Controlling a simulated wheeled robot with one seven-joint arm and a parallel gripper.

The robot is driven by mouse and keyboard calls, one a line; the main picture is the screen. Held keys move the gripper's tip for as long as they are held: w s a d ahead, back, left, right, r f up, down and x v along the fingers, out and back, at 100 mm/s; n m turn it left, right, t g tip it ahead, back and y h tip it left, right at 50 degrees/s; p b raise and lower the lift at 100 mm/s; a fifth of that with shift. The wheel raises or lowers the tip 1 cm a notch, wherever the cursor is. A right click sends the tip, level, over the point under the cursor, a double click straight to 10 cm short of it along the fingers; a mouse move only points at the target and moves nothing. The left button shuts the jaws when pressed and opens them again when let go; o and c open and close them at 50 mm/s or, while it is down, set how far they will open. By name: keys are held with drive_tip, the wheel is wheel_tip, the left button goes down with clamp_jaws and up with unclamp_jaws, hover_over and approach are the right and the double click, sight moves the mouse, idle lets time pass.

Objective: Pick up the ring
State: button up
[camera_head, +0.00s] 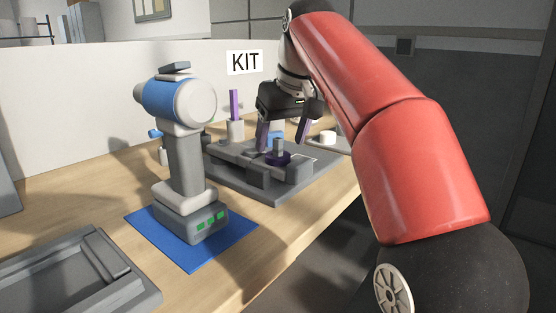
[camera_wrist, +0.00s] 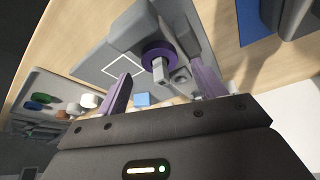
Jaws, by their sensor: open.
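The ring looks to be the purple disc-like piece (camera_wrist: 160,53) around the base of a grey post (camera_wrist: 160,70) in the wrist view. In the head view the purple ring (camera_head: 283,159) sits low on the grey kit tray (camera_head: 232,184), partly hidden by the post and my gripper. My gripper (camera_head: 285,138) is over the tray with its purple fingers apart and nothing between them. In the wrist view my gripper (camera_wrist: 158,84) shows its two fingers spread wide, one on either side of the post and ring.
A blue and grey drill-like tool (camera_head: 184,150) stands on a blue mat (camera_head: 170,243) left of the kit tray. A purple rod (camera_head: 234,105) stands in a grey holder behind. An empty grey tray (camera_head: 45,286) is at the front left. A tray of small parts (camera_wrist: 40,95) shows in the wrist view.

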sight(280, 148)
drive_tip(key=x, duration=0.3)
drive_tip(key=shift+s, duration=0.1)
drive_tip(key=c, duration=1.2)
drive_tip(key=shift+o, duration=0.2)
